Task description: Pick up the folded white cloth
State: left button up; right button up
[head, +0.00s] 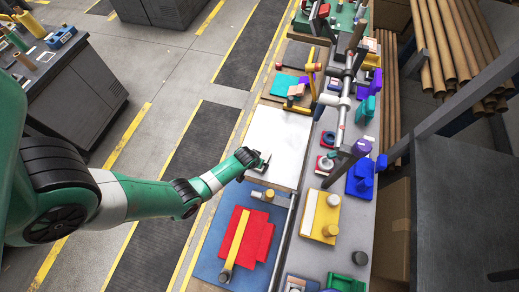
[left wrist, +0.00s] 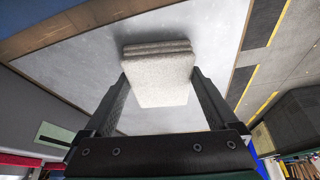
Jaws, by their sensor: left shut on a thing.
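The folded white cloth (left wrist: 158,75) is a thick, layered pad between the two fingers of my left gripper (left wrist: 158,84) in the left wrist view. The fingers press on its two sides. In the head view my left gripper (head: 259,161) is over the lower part of a white board (head: 278,138) on the bench, and it mostly hides the cloth. I cannot tell whether the cloth touches the board. My right gripper is in neither view.
A blue mat (head: 205,262) with red felt (head: 263,240) and a yellow strip (head: 236,238) lies below the board. A metal rail (head: 285,240) and several coloured blocks are to the right. Floor is open left of the bench.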

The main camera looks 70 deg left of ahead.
pick_arm(q)
jog(key=shift+r, duration=0.1)
jog(key=r+p, duration=0.4)
jog(key=shift+s+d+r, duration=0.15)
jog(key=shift+s+r, duration=0.05)
jog(key=s+d+r+p, duration=0.6)
jog(key=s+r+p, duration=0.2)
jog(key=s, duration=0.4)
jog(key=shift+d+r+p, duration=0.25)
jog(key=shift+p, duration=0.25)
jog(key=shift+n, duration=0.3)
